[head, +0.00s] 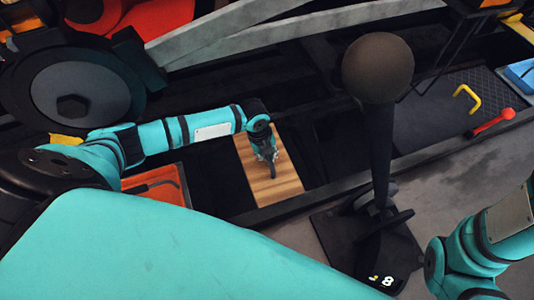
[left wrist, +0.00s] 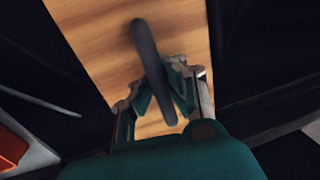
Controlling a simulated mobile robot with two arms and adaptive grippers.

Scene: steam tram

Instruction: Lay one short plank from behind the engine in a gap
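A pale wooden plank (head: 286,186) with striped grain lies in the dark floor strip, left of the middle in the head view. It fills much of the left wrist view (left wrist: 95,40). A dark bar-like handle (left wrist: 146,45) stands out from its face. My left gripper (head: 268,158) is over the plank. In the left wrist view its fingers (left wrist: 160,83) are apart, one on each side of the handle. I cannot tell whether they touch it. My right gripper is out of view; only part of my right arm shows at the lower right.
Dark gaps (head: 217,181) lie beside the plank. A dark post with a round knob (head: 378,67) stands right of it. An orange tray (head: 165,181) is at the left. A yellow handle (head: 466,98) and a red-handled tool (head: 491,122) lie at the right. A large wheel (head: 80,90) stands behind.

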